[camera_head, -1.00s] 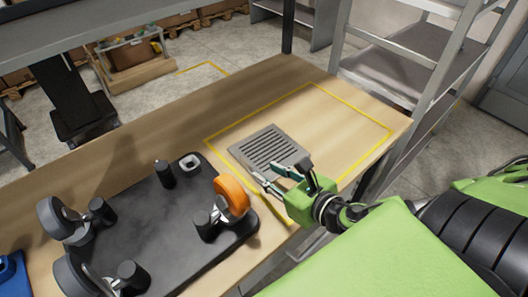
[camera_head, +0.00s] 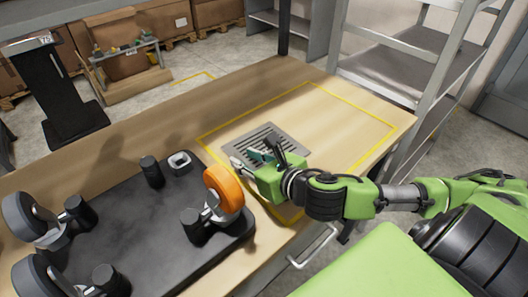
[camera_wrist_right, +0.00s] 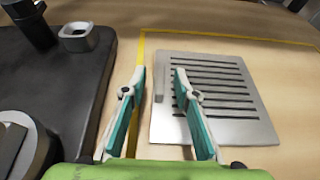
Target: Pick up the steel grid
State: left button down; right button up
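The steel grid (camera_head: 268,132) is a flat, square, slotted grey plate lying on the wooden table inside a yellow outline. It also shows in the right wrist view (camera_wrist_right: 235,118). My right gripper (camera_head: 246,157) is open and empty over the grid's near left part, covering some of it. In the right wrist view, its fingers (camera_wrist_right: 160,72) straddle the grid's left edge: the right finger is over the plate, the left one beside it near the yellow line. Whether the fingertips touch the plate or table cannot be told. My left gripper is not in view.
A black tray (camera_head: 130,225) with caster wheels, black posts and an orange wheel (camera_head: 224,189) stands left of my right gripper. The table (camera_head: 340,125) is clear right of the grid. A metal rack (camera_head: 400,60) stands behind the table's right end.

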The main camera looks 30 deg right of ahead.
aim_at(236, 148)
jog(key=shift+x, duration=1.4)
grip_shut()
